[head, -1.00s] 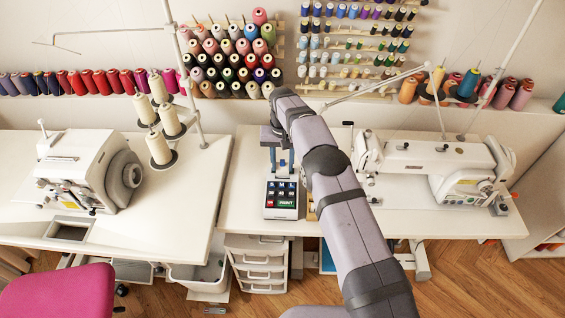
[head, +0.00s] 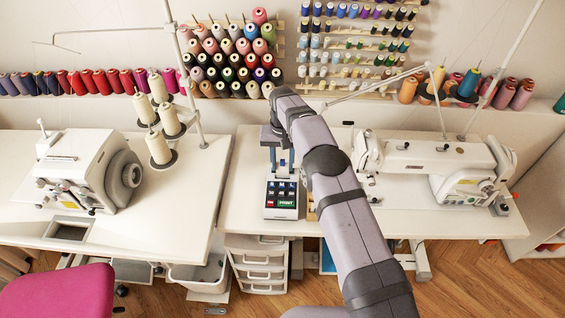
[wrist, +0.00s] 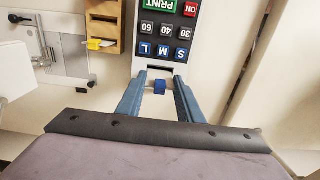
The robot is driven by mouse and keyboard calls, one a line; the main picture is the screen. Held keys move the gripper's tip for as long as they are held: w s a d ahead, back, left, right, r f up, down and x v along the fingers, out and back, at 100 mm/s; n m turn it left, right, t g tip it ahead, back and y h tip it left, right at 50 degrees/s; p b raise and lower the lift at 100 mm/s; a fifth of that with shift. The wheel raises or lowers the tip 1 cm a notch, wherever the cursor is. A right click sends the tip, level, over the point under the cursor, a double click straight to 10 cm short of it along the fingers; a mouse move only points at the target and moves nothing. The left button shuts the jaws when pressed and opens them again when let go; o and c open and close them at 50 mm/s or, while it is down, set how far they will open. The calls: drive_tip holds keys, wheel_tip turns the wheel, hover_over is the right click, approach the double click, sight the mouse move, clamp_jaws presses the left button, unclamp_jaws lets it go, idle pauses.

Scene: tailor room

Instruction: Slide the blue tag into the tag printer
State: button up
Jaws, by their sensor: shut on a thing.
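The tag printer (head: 270,211) is a white box with a dark key panel and a green PRINT key, on the middle table. It shows upside down at the top of the wrist view (wrist: 141,55). My gripper (wrist: 159,86) points at its end with two blue fingers. The small blue tag (wrist: 159,87) sits between the fingertips, and the gripper is shut on it. The tag is just short of a dark slot in the printer's end face; whether it touches is unclear. In the head view my gripper (head: 281,168) is behind the printer, partly hidden by my arm.
A wooden holder (wrist: 103,20) with a yellow tag (wrist: 98,44) stands beside the printer. A white sewing machine (head: 415,155) is to the right, and a white overlock machine (head: 85,170) is on the left table. Bare tabletop (head: 240,190) lies left of the printer.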

sight(283, 175)
drive_tip(key=shift+f, duration=0.3)
drive_tip(key=shift+f+b, duration=0.3)
drive_tip(key=shift+b, duration=0.15)
drive_tip(key=shift+f+b, duration=1.1)
drive_tip(key=shift+f, duration=0.5)
drive_tip(key=o, duration=1.1)
drive_tip(key=shift+r, duration=0.1)
drive_tip(key=shift+c, duration=0.2)
drive_tip(key=shift+r+b, duration=0.95)
drive_tip(key=shift+r, duration=2.7)
drive_tip(key=shift+d+r, duration=0.1)
